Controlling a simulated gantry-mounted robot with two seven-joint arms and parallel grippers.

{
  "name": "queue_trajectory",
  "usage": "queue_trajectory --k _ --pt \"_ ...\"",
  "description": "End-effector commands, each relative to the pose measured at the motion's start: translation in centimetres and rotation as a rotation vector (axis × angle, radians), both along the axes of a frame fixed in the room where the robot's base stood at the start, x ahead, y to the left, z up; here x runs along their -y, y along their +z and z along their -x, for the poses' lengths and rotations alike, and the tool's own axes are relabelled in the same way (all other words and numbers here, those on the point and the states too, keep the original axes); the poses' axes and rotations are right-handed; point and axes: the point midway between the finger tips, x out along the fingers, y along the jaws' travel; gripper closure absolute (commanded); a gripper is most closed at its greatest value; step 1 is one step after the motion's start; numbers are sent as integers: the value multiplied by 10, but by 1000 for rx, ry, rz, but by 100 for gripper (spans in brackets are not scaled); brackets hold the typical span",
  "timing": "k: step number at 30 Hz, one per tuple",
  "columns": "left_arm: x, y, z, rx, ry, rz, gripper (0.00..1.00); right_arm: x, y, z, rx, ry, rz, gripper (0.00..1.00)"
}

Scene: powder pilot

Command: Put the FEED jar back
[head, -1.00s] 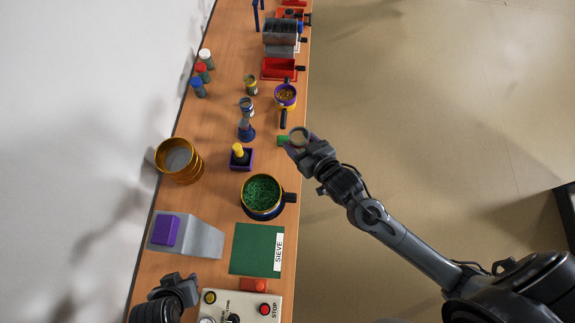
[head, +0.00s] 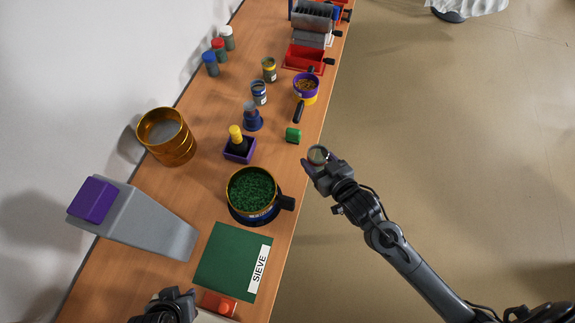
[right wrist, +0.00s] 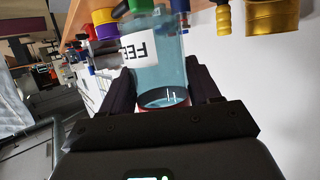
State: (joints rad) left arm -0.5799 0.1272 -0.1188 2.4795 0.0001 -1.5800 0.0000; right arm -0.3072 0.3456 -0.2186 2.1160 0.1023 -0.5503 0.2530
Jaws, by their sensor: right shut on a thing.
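My right gripper (head: 316,162) is shut on the FEED jar (head: 318,154), a clear jar seen from above near the table's right edge in the head view. In the right wrist view the jar (right wrist: 158,72) sits between both fingers (right wrist: 165,92). Its white label reads FEE, upside down, with the rest cut off or hidden. A small green object (head: 293,136) lies on the table just left of the held jar. My left gripper (head: 176,298) shows partly at the bottom of the head view; its jaws are unclear.
Near the jar are a gold pan of green grains (head: 252,188), a purple holder with a yellow-topped tool (head: 239,146), a blue funnel-like piece (head: 252,119) and small jars (head: 259,92). A green SIEVE mat (head: 225,255) is clear. Open floor lies right of the table.

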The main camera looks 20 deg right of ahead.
Motion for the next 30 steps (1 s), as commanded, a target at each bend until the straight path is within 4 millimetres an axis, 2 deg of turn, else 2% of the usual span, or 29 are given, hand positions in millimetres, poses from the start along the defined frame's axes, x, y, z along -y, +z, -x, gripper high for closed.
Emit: queue_trajectory --k 5,12,18,23,30 --pt "0 -8 0 1 -2 -1 73 -8 -16 -18 6 -1 -3 90" --pt "1 -16 0 1 2 4 73 -29 -45 -62 7 0 -2 90" --pt "3 -22 0 1 6 12 73 -42 -64 -91 6 -1 -1 90" --pt "4 -24 0 2 8 15 73 -48 -71 -103 7 0 -2 90" --pt "3 -27 0 1 7 12 73 -49 -83 -104 3 0 0 90"
